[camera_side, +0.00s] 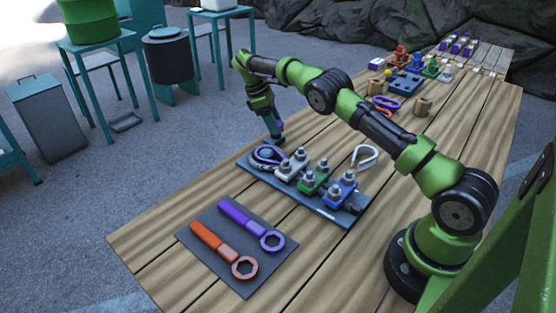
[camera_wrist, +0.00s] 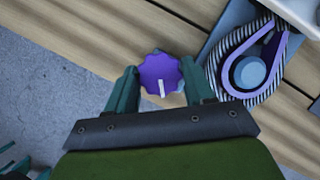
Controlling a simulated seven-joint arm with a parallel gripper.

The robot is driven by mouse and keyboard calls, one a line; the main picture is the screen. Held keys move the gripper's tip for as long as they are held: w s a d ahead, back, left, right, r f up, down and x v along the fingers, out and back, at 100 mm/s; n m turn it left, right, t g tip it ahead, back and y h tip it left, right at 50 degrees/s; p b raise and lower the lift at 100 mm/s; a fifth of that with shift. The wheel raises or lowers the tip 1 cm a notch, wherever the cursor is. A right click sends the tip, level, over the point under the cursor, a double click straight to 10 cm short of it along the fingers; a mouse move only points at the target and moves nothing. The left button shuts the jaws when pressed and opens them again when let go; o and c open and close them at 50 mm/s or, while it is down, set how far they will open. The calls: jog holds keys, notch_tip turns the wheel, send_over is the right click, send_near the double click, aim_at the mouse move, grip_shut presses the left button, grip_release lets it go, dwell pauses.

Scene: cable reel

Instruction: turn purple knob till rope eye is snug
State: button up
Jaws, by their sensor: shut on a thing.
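The purple knob (camera_wrist: 160,73) is a scalloped disc with a white mark that points down in the wrist view. My gripper (camera_wrist: 158,88) has a teal finger on each side of the knob and is shut on it. In the side view my gripper (camera_side: 275,138) is low at the far left end of the grey board. The rope eye (camera_wrist: 228,88) is a black-and-white striped loop around a purple teardrop thimble (camera_wrist: 232,62). A round blue-grey post (camera_wrist: 250,72) stands inside it. The rope eye also shows on the board in the side view (camera_side: 266,155).
The grey board (camera_side: 336,213) carries white, green and blue clamps (camera_side: 313,180) with bolts, and a white loop (camera_side: 365,157). A dark mat (camera_side: 240,285) with purple and orange wrenches lies in front. Several small parts stand farther back.

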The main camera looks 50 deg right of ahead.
jog(key=shift+m+y, duration=0.3)
jog(key=shift+m, duration=0.4)
jog(key=shift+r+m, duration=0.1)
jog(key=shift+m, duration=0.2)
jog(key=o, duration=1)
